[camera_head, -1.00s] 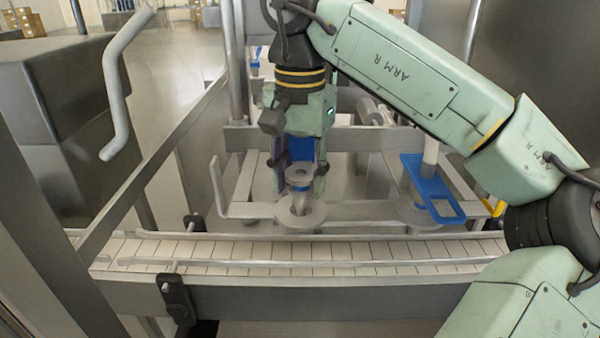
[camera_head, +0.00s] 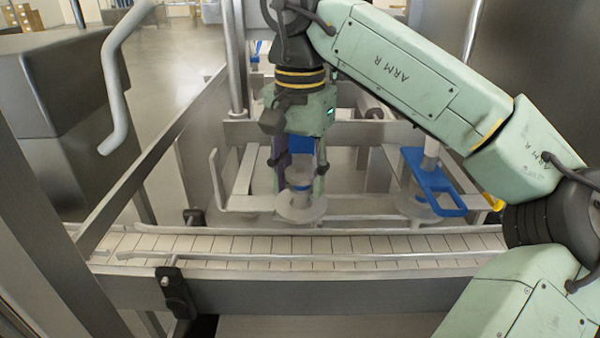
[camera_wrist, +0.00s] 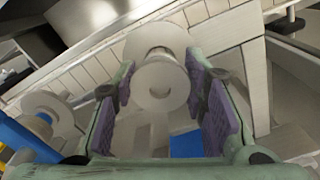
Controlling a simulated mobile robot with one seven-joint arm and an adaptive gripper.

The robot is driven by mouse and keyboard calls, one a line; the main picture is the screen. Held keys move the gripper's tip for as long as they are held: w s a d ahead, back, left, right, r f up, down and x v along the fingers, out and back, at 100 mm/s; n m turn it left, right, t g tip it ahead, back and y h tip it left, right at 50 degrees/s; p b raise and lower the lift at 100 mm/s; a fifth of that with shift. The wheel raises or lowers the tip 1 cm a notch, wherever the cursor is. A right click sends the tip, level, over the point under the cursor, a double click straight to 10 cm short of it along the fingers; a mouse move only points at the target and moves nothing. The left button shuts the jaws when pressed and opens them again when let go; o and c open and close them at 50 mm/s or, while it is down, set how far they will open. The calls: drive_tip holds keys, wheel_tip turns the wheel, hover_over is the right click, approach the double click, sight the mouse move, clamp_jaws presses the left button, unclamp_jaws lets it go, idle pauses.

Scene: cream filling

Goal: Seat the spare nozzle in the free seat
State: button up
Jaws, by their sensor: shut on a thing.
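My gripper (camera_head: 299,176) points down, shut on the spare nozzle (camera_head: 299,183), a pale grey piece with a round flange. In the wrist view the nozzle (camera_wrist: 158,88) sits between the purple finger pads, its round disc facing the camera. A larger pale ring (camera_head: 301,209) lies directly below it in the head view. This ring also shows behind the disc in the wrist view (camera_wrist: 158,38). The nozzle is roughly lined up with the ring. I cannot tell whether they touch, or whether the ring is the free seat.
A blue handle plate (camera_head: 434,183) on a white post stands to the right, above another round grey piece (camera_head: 417,208). A slatted conveyor (camera_head: 330,246) with rails runs in front. A bent grey rod (camera_head: 214,180) rises at the left.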

drive_tip(key=shift+f+b, duration=0.6)
drive_tip(key=shift+f, duration=0.45)
drive_tip(key=o, duration=1.4)
drive_tip(key=o, duration=0.5)
drive_tip(key=shift+r, duration=0.15)
